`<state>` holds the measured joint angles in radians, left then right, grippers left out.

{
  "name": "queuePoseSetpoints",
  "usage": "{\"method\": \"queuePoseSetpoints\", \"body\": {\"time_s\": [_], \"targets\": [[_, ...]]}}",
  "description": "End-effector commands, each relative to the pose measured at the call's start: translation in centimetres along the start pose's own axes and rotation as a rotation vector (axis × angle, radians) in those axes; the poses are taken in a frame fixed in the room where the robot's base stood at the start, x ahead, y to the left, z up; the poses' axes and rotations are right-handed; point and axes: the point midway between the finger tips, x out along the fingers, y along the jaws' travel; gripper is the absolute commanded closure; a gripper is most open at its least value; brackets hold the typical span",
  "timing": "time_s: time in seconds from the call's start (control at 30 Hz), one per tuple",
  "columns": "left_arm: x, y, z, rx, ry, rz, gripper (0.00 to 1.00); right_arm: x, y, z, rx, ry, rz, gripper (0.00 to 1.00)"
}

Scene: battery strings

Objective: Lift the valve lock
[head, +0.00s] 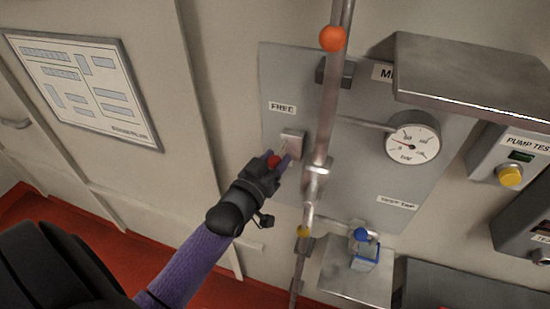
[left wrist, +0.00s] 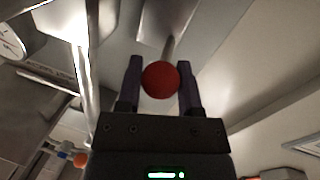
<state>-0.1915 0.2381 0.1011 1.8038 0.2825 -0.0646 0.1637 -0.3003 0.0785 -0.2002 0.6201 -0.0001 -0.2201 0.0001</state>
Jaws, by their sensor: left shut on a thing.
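The valve lock shows as a red ball knob (head: 274,161) by a small metal block (head: 292,140) on the grey panel, below the FREE label. My left gripper (head: 279,160) is shut on the red knob. In the left wrist view the red knob (left wrist: 161,80) sits between the two fingers of my left gripper (left wrist: 160,82), with a metal stem behind it. A vertical metal pipe (head: 327,130) runs just right of the gripper. How far the lock is lifted I cannot tell. My right gripper is not in view.
An orange ball (head: 332,38) is on the pipe above. A pressure gauge (head: 412,137) and a metal shelf (head: 470,75) are to the right. A small blue-topped tap (head: 361,236) stands over a container (head: 365,258) at lower right. A framed plan (head: 85,85) hangs on the left wall.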

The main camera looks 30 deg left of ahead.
Motion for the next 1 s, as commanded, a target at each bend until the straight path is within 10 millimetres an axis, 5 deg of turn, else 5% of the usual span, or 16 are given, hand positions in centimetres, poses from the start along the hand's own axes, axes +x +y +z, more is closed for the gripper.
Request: {"method": "queuePoseSetpoints", "body": {"time_s": [0.1,0.37,0.4,0.53,0.83,1.0], "targets": [[0.1,0.5,-2.8,0.0,0.01,0.001,1.0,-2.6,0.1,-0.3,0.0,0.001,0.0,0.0],[0.1,0.5,-2.7,0.001,0.019,0.003,1.0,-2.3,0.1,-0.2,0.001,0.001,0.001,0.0],[0.1,0.5,-2.7,0.001,0.02,0.003,0.49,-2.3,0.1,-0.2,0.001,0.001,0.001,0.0],[0.1,0.5,-2.6,0.001,0.017,0.003,0.22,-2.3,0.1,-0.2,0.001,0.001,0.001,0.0],[-0.1,0.4,-2.4,0.0,0.009,0.002,0.19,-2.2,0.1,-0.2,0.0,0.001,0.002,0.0],[-2.8,0.4,-2.2,0.001,0.007,0.001,0.19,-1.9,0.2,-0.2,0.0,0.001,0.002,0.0]]}}
